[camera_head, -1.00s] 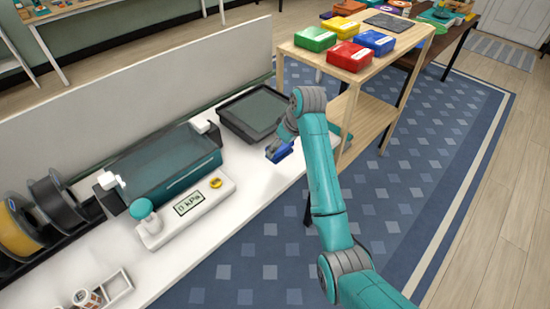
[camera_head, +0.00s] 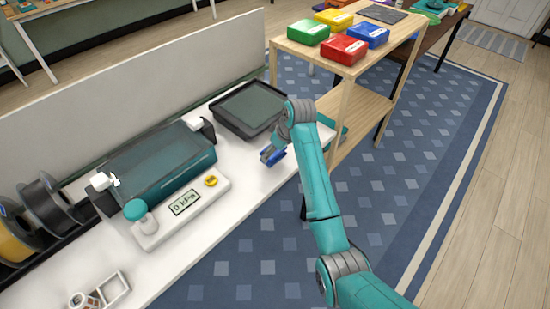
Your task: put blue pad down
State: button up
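The blue pad (camera_head: 276,157) is a small blue piece at the end of my arm, over the right part of the white bench near its front edge. My gripper (camera_head: 272,152) is at the pad and seems to hold it, with the fingers mostly hidden by the arm and too small to make out. I cannot tell whether the pad touches the bench top. A dark tray (camera_head: 226,121) with a raised rim lies just behind and left of my gripper.
A teal press-like machine (camera_head: 160,165) and a gauge reading 0 kPa (camera_head: 185,203) stand on the white bench (camera_head: 215,240). Dark and yellow spools (camera_head: 14,235) are at the left. A wooden shelf (camera_head: 300,52) with coloured boxes stands behind the arm.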

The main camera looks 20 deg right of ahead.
aim_at(275, 158)
notch_tip(275, 158, down, 4)
jog(key=shift+r, duration=0.2)
jog(key=shift+f, duration=0.15)
jog(key=shift+c, duration=0.3)
jog(key=o, duration=0.8)
jog(key=shift+f, duration=0.1)
jog(key=v, duration=1)
jog(key=shift+s+r, duration=0.25)
jog(key=shift+s, duration=0.1)
